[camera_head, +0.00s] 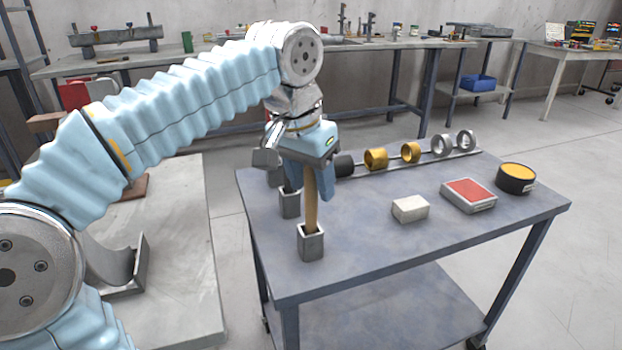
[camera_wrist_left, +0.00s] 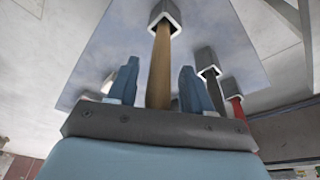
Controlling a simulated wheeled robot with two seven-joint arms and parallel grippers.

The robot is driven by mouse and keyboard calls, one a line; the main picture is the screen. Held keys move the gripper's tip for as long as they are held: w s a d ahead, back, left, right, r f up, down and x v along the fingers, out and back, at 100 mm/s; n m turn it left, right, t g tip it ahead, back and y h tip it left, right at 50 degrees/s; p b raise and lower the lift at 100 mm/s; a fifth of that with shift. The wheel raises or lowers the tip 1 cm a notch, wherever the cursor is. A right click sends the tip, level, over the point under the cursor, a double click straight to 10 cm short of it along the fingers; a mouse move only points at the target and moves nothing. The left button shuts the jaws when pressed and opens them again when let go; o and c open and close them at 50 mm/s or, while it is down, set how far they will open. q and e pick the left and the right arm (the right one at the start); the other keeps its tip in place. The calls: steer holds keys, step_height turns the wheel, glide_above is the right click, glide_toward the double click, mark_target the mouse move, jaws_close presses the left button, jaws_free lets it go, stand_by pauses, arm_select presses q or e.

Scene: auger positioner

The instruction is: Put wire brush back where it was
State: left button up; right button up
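The wire brush shows as a wooden handle (camera_head: 311,208) standing upright, its lower end inside a grey square holder (camera_head: 312,246) near the table's front left corner. The handle also shows in the left wrist view (camera_wrist_left: 159,66), running into the holder's mouth (camera_wrist_left: 165,14); any bristles are hidden. My left gripper (camera_head: 308,190) points down around the handle's upper part. In the left wrist view its blue fingers (camera_wrist_left: 160,82) stand on either side of the handle with a visible gap on each side, so it is open. My right gripper is not in view.
A second holder (camera_head: 289,204) stands just behind; the wrist view shows a dark-handled tool (camera_wrist_left: 209,73) and a red-handled one (camera_wrist_left: 236,104) close by. A rod with rings (camera_head: 376,159) lies behind. A white block (camera_head: 410,209), red-topped box (camera_head: 468,194) and round tin (camera_head: 516,178) are right.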

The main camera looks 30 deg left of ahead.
arm_select(q)
steer(key=p+v, duration=0.3)
steer(key=v, duration=0.9)
